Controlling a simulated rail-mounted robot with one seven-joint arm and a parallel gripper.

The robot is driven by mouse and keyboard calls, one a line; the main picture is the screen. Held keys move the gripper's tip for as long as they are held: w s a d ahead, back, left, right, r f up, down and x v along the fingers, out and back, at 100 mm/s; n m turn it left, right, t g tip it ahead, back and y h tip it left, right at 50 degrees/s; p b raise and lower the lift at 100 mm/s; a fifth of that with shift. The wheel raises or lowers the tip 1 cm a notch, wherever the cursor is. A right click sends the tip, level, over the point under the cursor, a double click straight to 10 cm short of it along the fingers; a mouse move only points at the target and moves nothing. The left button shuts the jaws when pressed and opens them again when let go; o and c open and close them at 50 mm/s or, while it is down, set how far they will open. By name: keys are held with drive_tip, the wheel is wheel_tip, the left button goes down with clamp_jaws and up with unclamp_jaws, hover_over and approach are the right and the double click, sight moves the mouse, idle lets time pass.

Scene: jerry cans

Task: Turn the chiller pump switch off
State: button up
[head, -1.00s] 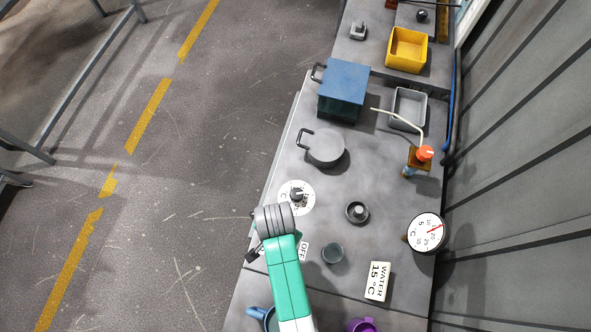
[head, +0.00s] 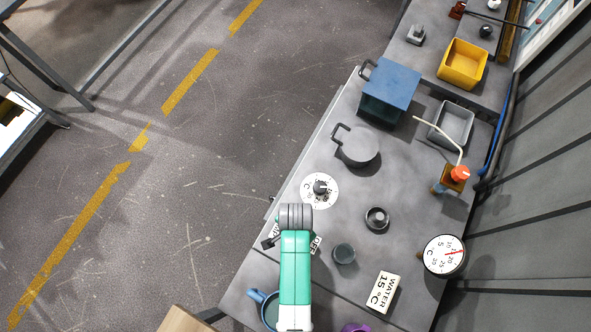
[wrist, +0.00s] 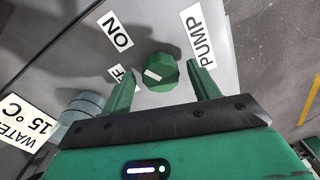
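The pump switch is a green faceted knob (wrist: 162,74) with a white mark on its left part. It sits on the grey panel in the wrist view. An "ON" label (wrist: 116,30) lies to its upper left, a partly hidden "OFF" label (wrist: 124,77) to its left and a "PUMP" label (wrist: 198,36) to its upper right. My gripper (wrist: 158,78) is open, one finger on each side of the knob. Gaps show between the fingers and the knob. In the head view my arm hides the knob, and part of the "OFF" label (head: 315,245) shows.
A white dial with a dark knob (head: 320,189) lies just beyond my wrist. A small dark cup (head: 344,253), a "WATER 15 °C" sign (head: 382,292) and a blue mug (head: 264,307) stand nearby. A lidded pot (head: 357,147) and a gauge (head: 443,256) stand farther off.

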drive_tip(key=c, duration=0.9)
drive_tip(key=shift+r+n+p, duration=0.1)
drive_tip(key=shift+n+p, duration=0.25)
drive_tip(key=shift+n, duration=0.05)
drive_tip(key=shift+n+p, duration=0.7)
drive_tip(key=shift+n, duration=0.3)
drive_tip(key=n+p, duration=0.1)
drive_tip(key=n, duration=0.1)
drive_tip(key=shift+n, duration=0.4)
drive_tip(key=n+p, duration=0.2)
drive_tip(key=n, duration=0.4)
drive_tip(key=shift+n, duration=0.3)
drive_tip(key=o, duration=0.9)
